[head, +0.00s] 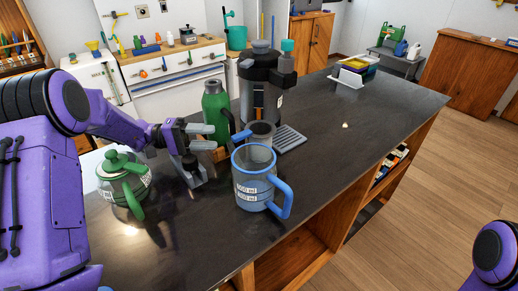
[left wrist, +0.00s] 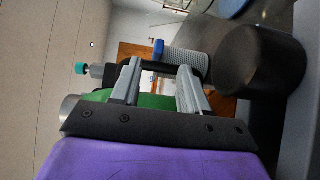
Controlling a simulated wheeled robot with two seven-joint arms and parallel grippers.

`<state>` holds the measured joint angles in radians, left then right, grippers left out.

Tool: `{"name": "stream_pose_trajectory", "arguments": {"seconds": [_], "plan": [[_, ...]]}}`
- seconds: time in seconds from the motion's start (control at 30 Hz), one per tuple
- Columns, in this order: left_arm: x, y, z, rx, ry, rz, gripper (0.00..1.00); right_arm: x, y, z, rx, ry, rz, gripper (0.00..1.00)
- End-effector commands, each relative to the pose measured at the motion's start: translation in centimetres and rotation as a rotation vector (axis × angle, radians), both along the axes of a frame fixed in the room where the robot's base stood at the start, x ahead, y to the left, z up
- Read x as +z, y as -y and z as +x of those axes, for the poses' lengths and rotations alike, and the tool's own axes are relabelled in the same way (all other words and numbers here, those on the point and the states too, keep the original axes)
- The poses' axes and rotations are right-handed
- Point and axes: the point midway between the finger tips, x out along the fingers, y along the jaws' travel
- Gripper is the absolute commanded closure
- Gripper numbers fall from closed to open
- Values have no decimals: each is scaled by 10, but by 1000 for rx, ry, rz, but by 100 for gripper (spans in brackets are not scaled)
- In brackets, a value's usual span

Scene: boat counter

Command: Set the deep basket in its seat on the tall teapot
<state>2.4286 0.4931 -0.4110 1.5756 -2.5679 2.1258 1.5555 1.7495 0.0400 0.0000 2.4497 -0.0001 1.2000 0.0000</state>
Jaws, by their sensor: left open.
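The tall teapot (head: 254,188) is clear blue with a blue handle on its right and stands upright on the counter, its top open. The deep basket (head: 262,130) is a grey cylinder with a blue tab (head: 241,137), just behind the teapot; it looks apart from it. In the left wrist view the basket's mesh wall (left wrist: 188,63) shows beyond the fingertips. My left gripper (head: 213,137) is open and empty, left of the basket; its fingers also show in the left wrist view (left wrist: 158,82). My right gripper is not in view.
A green flask (head: 212,105) stands close behind my left gripper; a black bar shows past the fingertips. A dark airpot (head: 260,85) and ridged tray (head: 289,138) lie beyond. A green teapot (head: 112,183) stands left. The counter's right (head: 370,125) is mostly clear.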

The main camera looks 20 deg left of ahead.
Motion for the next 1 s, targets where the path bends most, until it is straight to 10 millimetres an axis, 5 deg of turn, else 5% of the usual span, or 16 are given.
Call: {"name": "stream_pose_trajectory", "arguments": {"seconds": [0.4,0.7,0.87,1.0], "plan": [[3,60,20,-1,-1,1,55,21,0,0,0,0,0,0],[1,68,23,2,0,0,55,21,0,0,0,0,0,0],[1,68,23,2,0,0,100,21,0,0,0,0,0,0],[1,68,23,2,0,0,100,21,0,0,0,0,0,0]]}}
